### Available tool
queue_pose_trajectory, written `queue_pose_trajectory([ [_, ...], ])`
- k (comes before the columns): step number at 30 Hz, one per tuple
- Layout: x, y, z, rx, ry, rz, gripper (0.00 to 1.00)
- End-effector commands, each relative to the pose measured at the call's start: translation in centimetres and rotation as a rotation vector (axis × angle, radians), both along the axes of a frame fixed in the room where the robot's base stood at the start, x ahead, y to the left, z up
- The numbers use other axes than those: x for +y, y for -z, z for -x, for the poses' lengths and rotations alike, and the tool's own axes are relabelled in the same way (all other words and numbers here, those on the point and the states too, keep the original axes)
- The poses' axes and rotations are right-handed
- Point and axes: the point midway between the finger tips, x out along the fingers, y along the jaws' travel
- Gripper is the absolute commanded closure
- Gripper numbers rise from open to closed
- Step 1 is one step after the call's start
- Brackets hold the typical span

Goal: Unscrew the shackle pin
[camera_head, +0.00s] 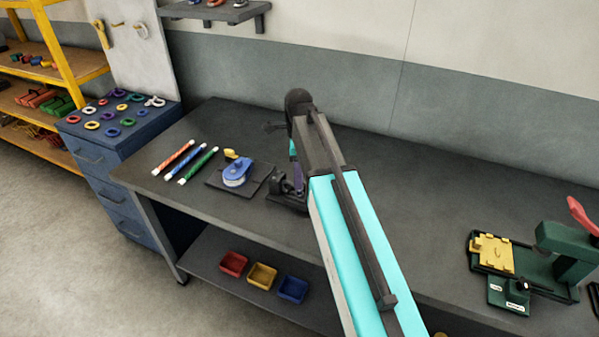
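I cannot make out the shackle or its pin; my own arm covers part of the bench. A dark fixture (288,201) stands on the bench, partly behind my arm. A small purple piece shows just above it, against the arm's edge, too small to identify. My arm comes in from the bottom, reaches over the bench and bends down at its dark far joint. My gripper's fingers are hidden behind the arm, near the dark fixture. I cannot see whether they are open, shut or touching anything.
Several striped rods (189,161) lie to the left. A green device with a yellow plate (493,254) stands at the right. The bench (420,190) is clear between.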

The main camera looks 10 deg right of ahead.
Motion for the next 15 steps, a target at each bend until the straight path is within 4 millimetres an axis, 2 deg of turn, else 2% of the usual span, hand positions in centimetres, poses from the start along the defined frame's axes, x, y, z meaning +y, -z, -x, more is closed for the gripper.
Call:
queue_pose_trajectory([
  [4,0.03,-0.01,-0.01,0.000,0.000,0.000,0.48],
  [12,0.06,-0.02,0.04,0.001,-0.001,0.000,0.90],
  [15,0.08,-0.02,0.06,0.002,-0.003,0.000,0.90],
])
